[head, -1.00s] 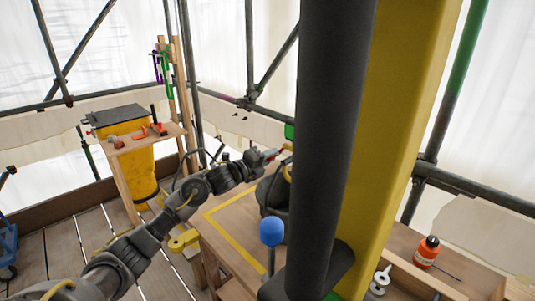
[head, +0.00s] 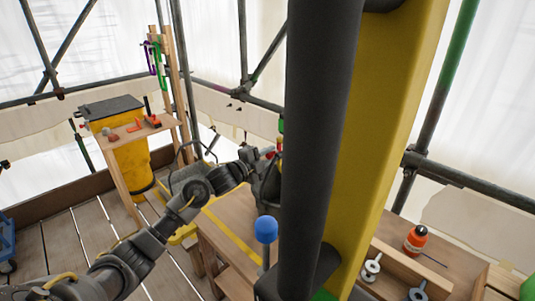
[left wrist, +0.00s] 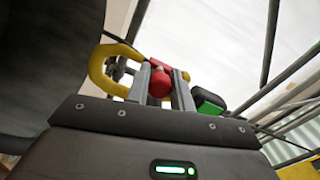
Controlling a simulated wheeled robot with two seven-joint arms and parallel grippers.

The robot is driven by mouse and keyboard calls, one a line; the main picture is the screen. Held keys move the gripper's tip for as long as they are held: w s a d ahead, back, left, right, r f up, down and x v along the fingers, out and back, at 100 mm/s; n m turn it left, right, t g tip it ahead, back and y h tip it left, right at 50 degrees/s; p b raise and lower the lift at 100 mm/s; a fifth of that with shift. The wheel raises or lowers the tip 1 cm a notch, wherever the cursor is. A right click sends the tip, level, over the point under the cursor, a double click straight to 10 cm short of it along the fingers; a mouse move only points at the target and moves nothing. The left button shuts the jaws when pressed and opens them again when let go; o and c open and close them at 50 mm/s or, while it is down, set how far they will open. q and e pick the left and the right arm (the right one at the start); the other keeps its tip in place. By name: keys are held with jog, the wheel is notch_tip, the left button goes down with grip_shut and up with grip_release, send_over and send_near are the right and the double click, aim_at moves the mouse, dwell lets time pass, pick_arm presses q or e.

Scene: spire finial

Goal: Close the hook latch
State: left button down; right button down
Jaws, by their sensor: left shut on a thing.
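In the left wrist view my left gripper (left wrist: 163,86) is shut on a red knob (left wrist: 160,83), with a grey finger on each side of it. A yellow hook (left wrist: 100,66) curves out to the left just behind the fingers. A green and black block (left wrist: 207,101) sits right of the fingers. In the head view my left gripper (head: 262,156) reaches a dark rounded body (head: 266,188) beside the thick black post. Some red shows at its tips. The post hides most of the latch there, so whether the hook is seated cannot be told. My right gripper is not in view.
A thick black post (head: 318,150) and a yellow beam (head: 388,130) block the middle of the head view. A wooden bench (head: 222,212) with a blue-topped rod (head: 266,230) stands below my left arm. An orange bottle (head: 415,241) stands at right. Scaffold poles surround the deck.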

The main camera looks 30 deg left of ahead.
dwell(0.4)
pick_arm(q)
jog(key=c, duration=1.2)
grip_release()
jog(key=shift+s+a+f, duration=0.1)
jog(key=shift+s+a, duration=0.05)
jog(key=shift+s, duration=0.25)
jog(key=b+v, duration=0.2)
jog(key=v, duration=0.8)
jog(key=shift+b, duration=0.4)
